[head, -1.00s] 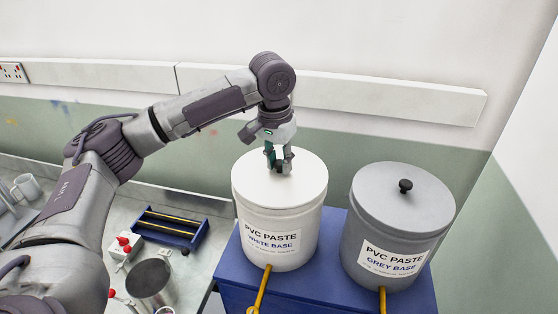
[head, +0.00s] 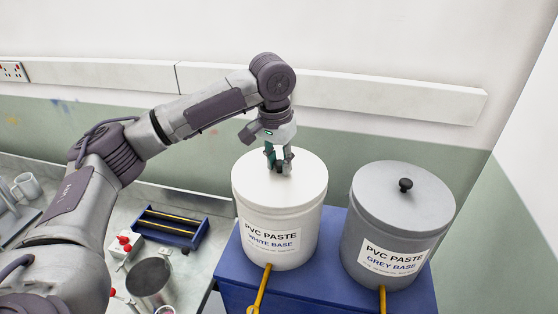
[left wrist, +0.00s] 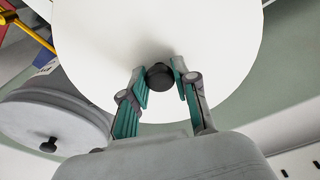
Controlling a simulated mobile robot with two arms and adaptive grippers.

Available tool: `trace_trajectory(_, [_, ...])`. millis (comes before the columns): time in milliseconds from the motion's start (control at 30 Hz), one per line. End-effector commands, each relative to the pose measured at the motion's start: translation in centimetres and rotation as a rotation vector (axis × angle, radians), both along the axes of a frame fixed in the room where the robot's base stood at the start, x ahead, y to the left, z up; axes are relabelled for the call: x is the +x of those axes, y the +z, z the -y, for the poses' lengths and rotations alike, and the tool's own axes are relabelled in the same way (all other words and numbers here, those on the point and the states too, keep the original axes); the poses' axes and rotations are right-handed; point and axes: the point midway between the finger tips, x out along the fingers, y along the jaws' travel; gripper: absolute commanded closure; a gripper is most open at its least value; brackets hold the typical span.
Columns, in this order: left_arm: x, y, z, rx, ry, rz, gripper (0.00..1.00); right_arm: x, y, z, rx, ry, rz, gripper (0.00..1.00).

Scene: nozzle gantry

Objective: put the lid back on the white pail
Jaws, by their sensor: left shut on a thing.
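The white pail (head: 280,228), labelled PVC PASTE WHITE BASE, stands upright on a blue stand. Its white lid (head: 257,176) lies over the pail's mouth and looks level; I cannot tell whether it is fully seated. My left gripper (head: 279,168) points down over the lid, its green-lined fingers shut on the lid's dark knob. In the left wrist view the knob (left wrist: 160,77) sits between the fingertips (left wrist: 163,80), and the round lid (left wrist: 110,40) fills the upper part. My right gripper is not in view.
A grey pail (head: 395,225) with a grey lid and black knob stands close to the right on the same blue stand (head: 228,270). A blue rack (head: 170,228) and a metal cup (head: 149,278) are on the bench to the left.

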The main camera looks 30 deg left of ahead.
Motion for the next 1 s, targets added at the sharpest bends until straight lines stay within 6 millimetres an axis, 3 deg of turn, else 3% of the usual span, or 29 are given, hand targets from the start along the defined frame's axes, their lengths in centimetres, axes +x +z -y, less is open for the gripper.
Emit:
trace_trajectory(267, [0.02,0.08,-0.01,0.000,0.000,0.001,1.00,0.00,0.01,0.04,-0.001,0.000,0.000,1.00])
trace_trajectory(300, [0.01,0.08,-0.02,0.000,0.000,0.001,0.64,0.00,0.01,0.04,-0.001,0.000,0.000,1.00])
trace_trajectory(433, [0.01,0.07,-0.02,0.000,0.000,0.001,0.42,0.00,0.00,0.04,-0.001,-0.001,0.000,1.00])
trace_trajectory(667, [0.01,0.05,-0.02,0.000,0.000,0.000,0.41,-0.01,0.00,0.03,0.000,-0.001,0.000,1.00])
trace_trajectory(800, [-0.01,0.01,-0.02,0.000,0.000,-0.001,0.18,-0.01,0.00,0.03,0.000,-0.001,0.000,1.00])
trace_trajectory(1000, [0.00,0.02,-0.02,0.000,0.000,0.000,0.16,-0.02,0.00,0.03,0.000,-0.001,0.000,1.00])
